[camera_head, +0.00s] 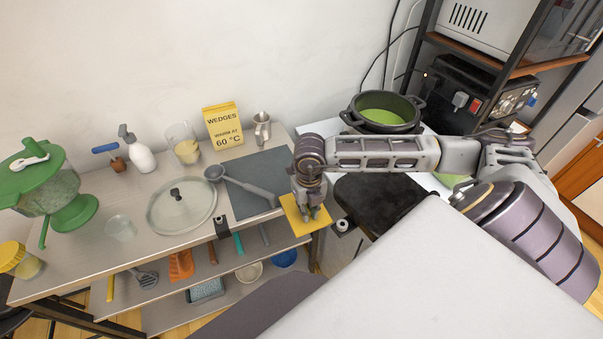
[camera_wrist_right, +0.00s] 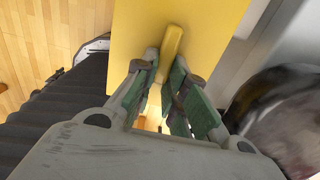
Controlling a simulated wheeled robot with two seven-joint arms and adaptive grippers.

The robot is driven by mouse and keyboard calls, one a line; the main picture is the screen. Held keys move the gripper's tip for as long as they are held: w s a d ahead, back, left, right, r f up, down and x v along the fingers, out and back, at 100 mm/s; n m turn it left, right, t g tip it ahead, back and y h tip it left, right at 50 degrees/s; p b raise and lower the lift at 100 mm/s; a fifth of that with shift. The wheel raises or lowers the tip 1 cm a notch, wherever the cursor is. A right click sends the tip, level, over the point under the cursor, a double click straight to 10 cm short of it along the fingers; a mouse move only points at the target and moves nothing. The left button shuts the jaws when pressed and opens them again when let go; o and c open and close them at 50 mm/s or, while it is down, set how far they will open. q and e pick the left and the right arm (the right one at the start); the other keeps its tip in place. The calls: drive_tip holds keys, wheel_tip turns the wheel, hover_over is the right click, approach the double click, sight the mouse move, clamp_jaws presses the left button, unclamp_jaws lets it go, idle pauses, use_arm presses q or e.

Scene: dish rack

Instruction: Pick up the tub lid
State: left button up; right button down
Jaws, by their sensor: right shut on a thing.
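The tub lid is a flat yellow square plate with a raised bar handle. In the head view the lid (camera_head: 293,217) is at the front right corner of the worktop, under my right gripper (camera_head: 311,212). In the right wrist view the lid (camera_wrist_right: 210,25) fills the upper middle. There the green-padded fingers of my right gripper (camera_wrist_right: 168,82) are shut on the lid's bar handle, one on each side. Wooden floor shows past the lid's left edge. I cannot tell its exact height over the worktop. My left gripper is not in view.
A grey mat (camera_head: 258,165) with a ladle (camera_head: 245,187) lies left of the lid. A glass pan lid (camera_head: 181,212) is farther left. A dark pot (camera_head: 384,110) with green contents stands behind my right arm. A yellow sign (camera_head: 223,125) stands at the back.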

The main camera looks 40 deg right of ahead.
use_arm(q)
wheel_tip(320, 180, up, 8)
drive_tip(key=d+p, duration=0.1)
drive_tip(key=p, duration=0.6)
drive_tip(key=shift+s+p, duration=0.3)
drive_tip(key=shift+p, duration=0.1)
use_arm(e)
drive_tip(key=s+a, duration=0.3)
drive_tip(key=s, duration=1.2)
drive_tip(key=shift+s+a, duration=0.4)
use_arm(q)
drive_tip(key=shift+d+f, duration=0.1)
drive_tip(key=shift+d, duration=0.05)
